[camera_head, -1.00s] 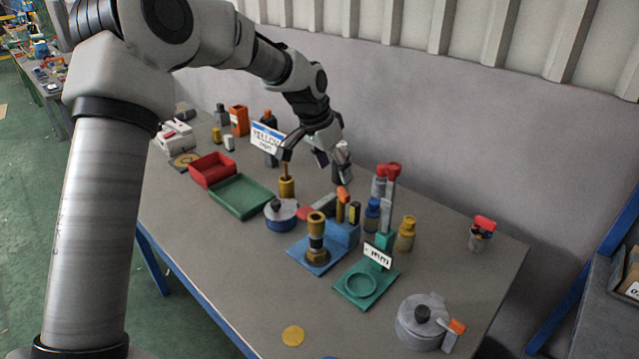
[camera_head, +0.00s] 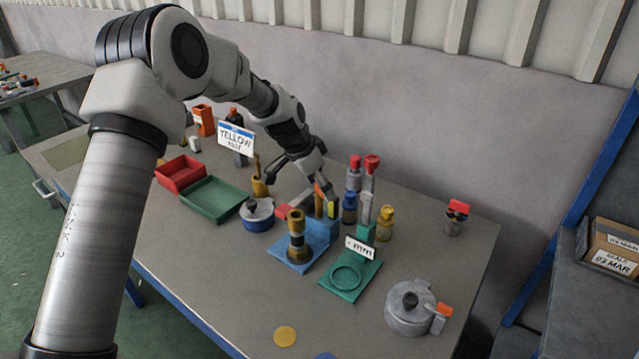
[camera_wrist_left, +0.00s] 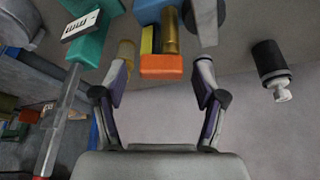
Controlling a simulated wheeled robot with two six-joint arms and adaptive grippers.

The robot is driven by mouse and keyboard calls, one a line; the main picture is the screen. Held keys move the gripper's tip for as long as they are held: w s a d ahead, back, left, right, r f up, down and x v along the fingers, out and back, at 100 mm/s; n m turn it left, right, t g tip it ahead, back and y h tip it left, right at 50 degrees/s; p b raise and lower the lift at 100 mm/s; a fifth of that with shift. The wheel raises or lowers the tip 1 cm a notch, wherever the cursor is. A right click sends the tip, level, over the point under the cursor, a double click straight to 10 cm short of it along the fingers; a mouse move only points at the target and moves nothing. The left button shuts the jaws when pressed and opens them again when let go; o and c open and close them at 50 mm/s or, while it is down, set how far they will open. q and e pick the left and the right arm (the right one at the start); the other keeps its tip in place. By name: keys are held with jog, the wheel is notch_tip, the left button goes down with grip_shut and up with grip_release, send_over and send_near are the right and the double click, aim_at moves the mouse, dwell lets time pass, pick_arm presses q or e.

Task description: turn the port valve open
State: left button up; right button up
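No part is labelled as the port valve. Two round fittings look valve-like: a blue-and-grey one (camera_head: 258,222) with a dark knob and a red piece (camera_head: 283,212) beside it, and a grey one (camera_head: 402,321) with a black knob and orange lever (camera_head: 444,309). My left gripper (camera_head: 322,189) is just above the upright pieces on a blue block (camera_head: 318,228). In the left wrist view its fingers (camera_wrist_left: 160,85) are spread, with an orange block (camera_wrist_left: 161,66) ahead of the gap and not visibly gripped. My right gripper is out of view.
A brass-and-black post (camera_head: 297,240) stands on the blue base. A green fixture (camera_head: 340,288) with a ring, and several bottles and red-topped posts, stand close right. Red (camera_head: 181,173) and green (camera_head: 214,199) trays lie left. The table's front is mostly clear.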

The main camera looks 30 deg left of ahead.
pick_arm(q)
jog(key=c, duration=1.1)
jog(key=shift+o, duration=0.2)
jog(key=n+p, duration=0.2)
jog(key=shift+w+d+r+y+p, duration=0.1)
jog(key=shift+r+y+p, duration=0.05)
jog(key=shift+y+p, duration=0.2)
jog(key=shift+f+n+y, duration=0.25)
jog(key=shift+n, duration=0.25)
jog(key=o, duration=1.1)
jog(key=shift+o, duration=0.2)
jog(key=v, duration=1.2)
